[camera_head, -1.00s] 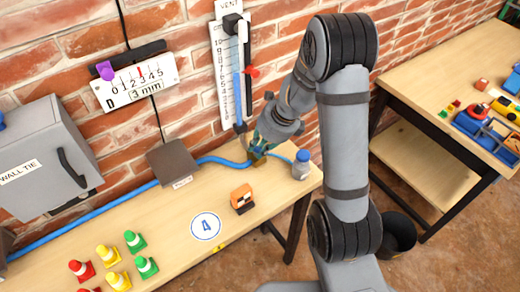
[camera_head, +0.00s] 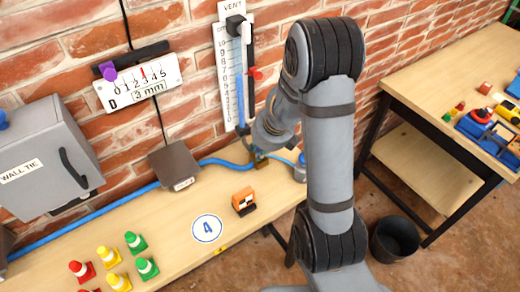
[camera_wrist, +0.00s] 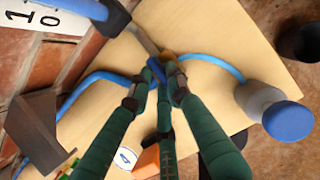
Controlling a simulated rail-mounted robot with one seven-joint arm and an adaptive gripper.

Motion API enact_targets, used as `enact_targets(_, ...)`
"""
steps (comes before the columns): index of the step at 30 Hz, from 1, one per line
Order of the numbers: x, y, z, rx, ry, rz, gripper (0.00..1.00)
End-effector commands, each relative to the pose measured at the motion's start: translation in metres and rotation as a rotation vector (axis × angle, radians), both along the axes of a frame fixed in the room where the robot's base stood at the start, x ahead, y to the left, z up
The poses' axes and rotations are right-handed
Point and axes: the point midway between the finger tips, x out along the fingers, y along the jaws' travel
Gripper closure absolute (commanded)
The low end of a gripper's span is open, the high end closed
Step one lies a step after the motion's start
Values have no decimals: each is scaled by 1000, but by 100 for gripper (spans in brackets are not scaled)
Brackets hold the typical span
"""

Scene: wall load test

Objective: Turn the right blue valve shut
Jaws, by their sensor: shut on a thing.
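The right blue valve shows in the wrist view as a small blue handle (camera_wrist: 156,69) beside a brass body (camera_wrist: 171,60), in line with the blue hose (camera_wrist: 215,65) on the bench. My gripper (camera_wrist: 162,82) has its green fingers closed on the blue handle, one fingertip on each side. In the head view my gripper (camera_head: 258,152) is at the bench's back edge below the vent scale, and my own arm largely hides the fingers and the valve. The handle's exact angle to the hose is hard to tell.
A blue-capped bottle (camera_wrist: 288,120) stands right of the valve. The vent scale (camera_head: 228,75) hangs above it. A brown box (camera_head: 174,165), an orange block (camera_head: 243,199) and several cones (camera_head: 135,242) are on the bench (camera_head: 175,225). A black bin (camera_head: 395,240) is on the floor.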

Motion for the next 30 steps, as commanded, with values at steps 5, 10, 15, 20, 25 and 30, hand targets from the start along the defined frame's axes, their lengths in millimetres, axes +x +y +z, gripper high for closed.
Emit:
enact_targets(5, 1, 0, 1, 2, -1, -4, 100)
enact_targets(10, 1, 0, 1, 2, -1, -3, 75)
enact_targets(15, 1, 0, 0, 2, -1, -2, 65)
enact_targets(20, 0, 0, 0, 1, -1, -1, 62)
enact_targets(25, 0, 0, 1, 2, 0, -1, 62)
enact_targets(30, -1, 0, 6, 4, -2, 1, 62)
